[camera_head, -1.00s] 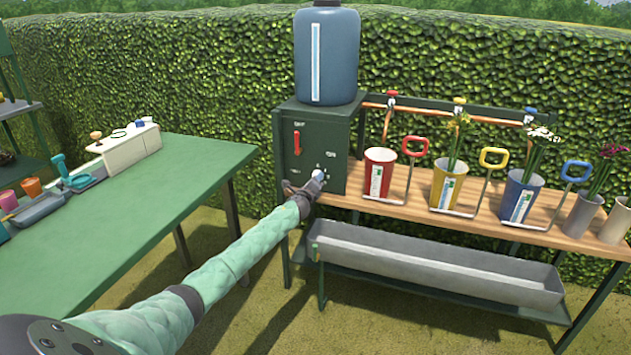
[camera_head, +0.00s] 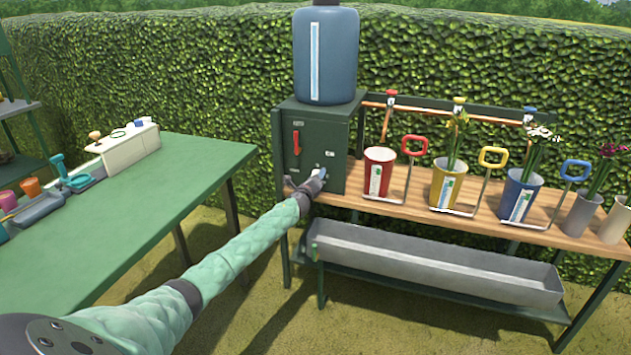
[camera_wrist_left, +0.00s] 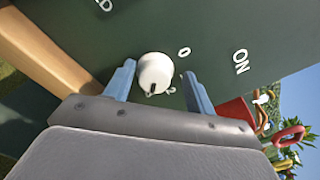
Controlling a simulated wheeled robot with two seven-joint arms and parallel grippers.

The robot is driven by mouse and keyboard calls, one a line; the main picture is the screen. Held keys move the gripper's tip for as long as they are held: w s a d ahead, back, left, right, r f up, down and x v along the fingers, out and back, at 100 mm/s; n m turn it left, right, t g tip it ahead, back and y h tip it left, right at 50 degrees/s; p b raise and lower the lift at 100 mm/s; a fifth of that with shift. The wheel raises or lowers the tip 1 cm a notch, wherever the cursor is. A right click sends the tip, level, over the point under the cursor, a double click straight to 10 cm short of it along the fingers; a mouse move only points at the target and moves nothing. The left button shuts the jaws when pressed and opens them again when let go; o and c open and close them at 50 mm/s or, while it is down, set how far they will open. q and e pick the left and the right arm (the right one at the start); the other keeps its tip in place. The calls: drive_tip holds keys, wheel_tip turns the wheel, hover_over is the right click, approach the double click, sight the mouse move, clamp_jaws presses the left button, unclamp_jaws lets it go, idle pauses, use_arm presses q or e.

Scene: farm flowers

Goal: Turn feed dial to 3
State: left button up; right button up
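The feed dial (camera_wrist_left: 154,73) is a round white knob with a dark mark, on the front of a dark green box (camera_head: 338,135). A "0" and "ON" are printed near it in the left wrist view; other marks are partly hidden or cut off. My left gripper (camera_wrist_left: 160,82) is open, its two blue fingers on either side of the dial with gaps between them and it. In the head view the left gripper (camera_head: 318,176) is at the lower front of the box and largely hides the dial. My right gripper is not in view.
A red lever (camera_head: 297,142) is on the box above the dial. A blue tank (camera_head: 326,55) stands on top. The wooden bench (camera_head: 390,205) with buckets of flowers is to the right, a grey trough (camera_head: 440,270) below. A green table (camera_head: 150,215) is at left.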

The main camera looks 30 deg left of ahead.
use_arm(q)
drive_tip(key=shift+f, duration=0.2)
drive_tip(key=v, duration=0.8)
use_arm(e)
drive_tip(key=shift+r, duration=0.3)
use_arm(q)
drive_tip(key=shift+w, duration=0.1)
